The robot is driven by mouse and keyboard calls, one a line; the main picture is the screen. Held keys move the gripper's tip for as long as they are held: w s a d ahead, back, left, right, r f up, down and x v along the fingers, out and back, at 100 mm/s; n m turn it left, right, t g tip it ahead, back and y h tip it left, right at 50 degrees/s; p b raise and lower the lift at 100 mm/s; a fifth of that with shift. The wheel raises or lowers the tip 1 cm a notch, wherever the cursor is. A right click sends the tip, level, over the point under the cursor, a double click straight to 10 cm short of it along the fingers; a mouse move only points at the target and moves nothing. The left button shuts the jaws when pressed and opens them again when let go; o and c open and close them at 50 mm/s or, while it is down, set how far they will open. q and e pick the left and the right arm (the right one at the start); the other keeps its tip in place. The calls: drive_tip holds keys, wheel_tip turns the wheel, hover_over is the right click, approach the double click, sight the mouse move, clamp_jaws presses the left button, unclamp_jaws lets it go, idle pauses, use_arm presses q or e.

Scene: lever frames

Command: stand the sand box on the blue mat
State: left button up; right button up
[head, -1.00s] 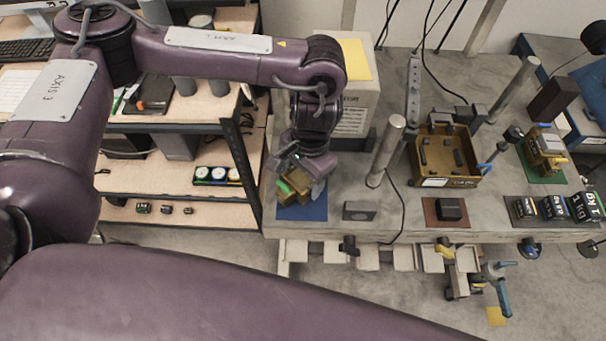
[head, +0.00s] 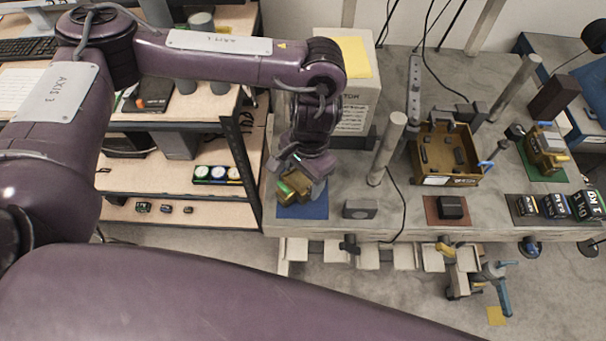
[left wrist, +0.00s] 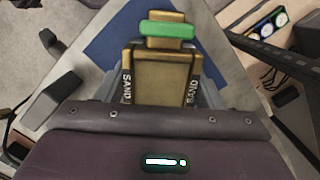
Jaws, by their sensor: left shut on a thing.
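The sand box (head: 294,190) is a brass-coloured box with a green band, and its SAND lettering shows in the left wrist view (left wrist: 165,78). My left gripper (head: 302,178) is shut on it, with a grey finger on either side. The box is over the blue mat (head: 315,211), tilted in the head view. The mat also shows beyond the box in the left wrist view (left wrist: 104,55). I cannot tell whether the box touches the mat, as its underside is hidden. My right gripper is not in view.
A grey block (head: 360,209) and a metal post (head: 388,150) stand right of the mat. Further right are a brass tray (head: 432,180), a dark block (head: 451,208) on a brown mat and another brass box (head: 545,150) on a green mat. The bench's front edge is close to the blue mat.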

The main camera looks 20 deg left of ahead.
use_arm(q)
drive_tip(key=shift+s+f, duration=0.1)
drive_tip(key=shift+f, duration=0.15)
drive_tip(key=shift+s+f, duration=0.15)
drive_tip(key=shift+f, duration=0.05)
drive_tip(key=shift+s+f+b, duration=0.1)
drive_tip(key=shift+f+b, duration=0.05)
drive_tip(key=shift+b, duration=0.15)
clamp_jaws()
drive_tip(key=o, duration=1.8)
unclamp_jaws()
drive_tip(key=shift+c, duration=0.2)
drive_tip(key=shift+a+f, duration=0.1)
